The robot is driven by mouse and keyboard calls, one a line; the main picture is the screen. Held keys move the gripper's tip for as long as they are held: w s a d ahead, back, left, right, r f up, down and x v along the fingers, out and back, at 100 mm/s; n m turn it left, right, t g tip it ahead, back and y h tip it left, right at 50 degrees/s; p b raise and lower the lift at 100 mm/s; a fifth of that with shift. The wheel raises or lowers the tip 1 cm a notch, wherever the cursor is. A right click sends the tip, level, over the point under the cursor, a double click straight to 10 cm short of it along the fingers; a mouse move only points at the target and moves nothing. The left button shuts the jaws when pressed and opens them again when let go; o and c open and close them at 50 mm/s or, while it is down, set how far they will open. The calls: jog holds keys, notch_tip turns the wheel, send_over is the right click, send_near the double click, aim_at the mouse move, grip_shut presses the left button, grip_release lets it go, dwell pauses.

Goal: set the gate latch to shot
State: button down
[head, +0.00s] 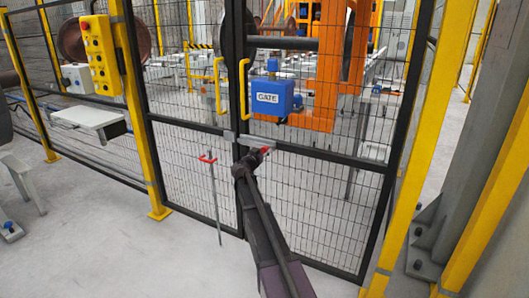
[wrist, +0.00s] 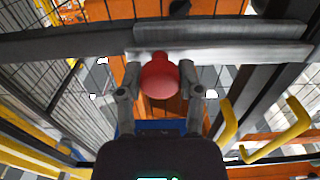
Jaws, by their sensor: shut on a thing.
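The gate latch is a pale grey bar (head: 258,141) lying level across the dark mid rail of the mesh gate, close to the meeting stiles. It also shows in the wrist view (wrist: 225,55). Its round red knob (wrist: 159,78) stands out towards me; in the head view the knob (head: 266,150) is partly hidden by my gripper. My gripper (wrist: 160,84) is shut on the red knob, with one finger on each side. A small grey bracket (head: 230,136) sits on the left leaf beside the bar's left end. I cannot tell how far the bar reaches into it.
A blue box marked GATE (head: 270,98) and yellow handles (head: 244,88) sit above the latch. A red-handled rod (head: 209,160) stands at the left leaf. A yellow control box (head: 101,53) hangs further left. Yellow posts (head: 405,170) flank the gate; the floor in front is clear.

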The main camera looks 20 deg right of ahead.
aim_at(255, 144)
jog(key=w+a, duration=0.2)
jog(key=w, duration=0.1)
jog(key=w+a, duration=0.1)
jog(key=w, duration=0.1)
jog(key=shift+w+a, duration=0.1)
jog(key=shift+a, duration=0.3)
jog(key=shift+c, duration=1.3)
grip_release()
jog(key=shift+a, duration=0.15)
jog(key=shift+s+a, duration=0.45)
jog(key=shift+s, duration=0.1)
jog(key=v, duration=1)
jog(key=shift+a, duration=0.25)
jog(key=shift+s, duration=0.2)
